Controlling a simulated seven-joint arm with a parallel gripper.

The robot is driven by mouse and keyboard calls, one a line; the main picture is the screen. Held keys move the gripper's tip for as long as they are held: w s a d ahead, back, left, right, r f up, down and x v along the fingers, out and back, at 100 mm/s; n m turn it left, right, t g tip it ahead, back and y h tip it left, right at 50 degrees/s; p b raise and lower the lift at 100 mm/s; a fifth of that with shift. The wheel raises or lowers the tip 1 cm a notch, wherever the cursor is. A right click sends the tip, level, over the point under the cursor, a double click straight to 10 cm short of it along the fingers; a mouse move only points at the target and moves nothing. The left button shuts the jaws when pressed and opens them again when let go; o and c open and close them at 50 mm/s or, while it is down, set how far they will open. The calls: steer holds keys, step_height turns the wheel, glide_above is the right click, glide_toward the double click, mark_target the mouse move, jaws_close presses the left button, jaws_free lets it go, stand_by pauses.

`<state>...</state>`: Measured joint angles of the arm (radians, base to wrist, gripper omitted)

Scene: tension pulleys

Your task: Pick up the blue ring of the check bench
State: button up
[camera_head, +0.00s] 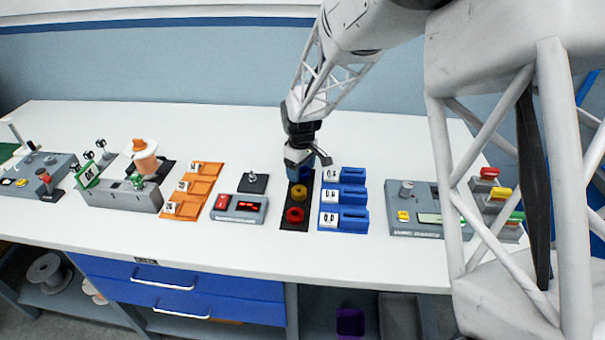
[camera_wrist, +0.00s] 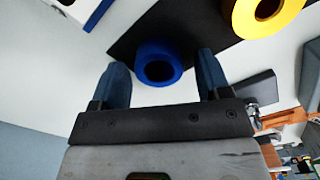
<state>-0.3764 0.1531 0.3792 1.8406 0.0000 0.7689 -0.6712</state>
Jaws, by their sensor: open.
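The blue ring (camera_wrist: 158,50) sits on a black mat (camera_wrist: 195,20), seen in the wrist view. My gripper (camera_wrist: 164,75) is open, with one finger on each side of the ring, apart from it in the picture. In the head view my gripper (camera_head: 306,160) is over the far end of the black mat (camera_head: 291,222). There the blue ring (camera_head: 301,175) is mostly hidden below it. A yellow ring (camera_head: 298,192) and a red ring (camera_head: 295,215) lie nearer on the same mat. The yellow ring (camera_wrist: 262,12) also shows in the wrist view.
Blue trays (camera_head: 351,196) with white labels stand right of the mat. A grey box with a red display (camera_head: 238,208) and orange trays (camera_head: 195,190) stand left. A grey console (camera_head: 425,218) is further right. The table behind is clear.

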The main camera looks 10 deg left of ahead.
steer(key=c, duration=1)
steer(key=shift+r, duration=0.1)
steer(key=shift+r, duration=4.95)
steer(key=shift+r, duration=0.1)
steer(key=shift+r, duration=2.4)
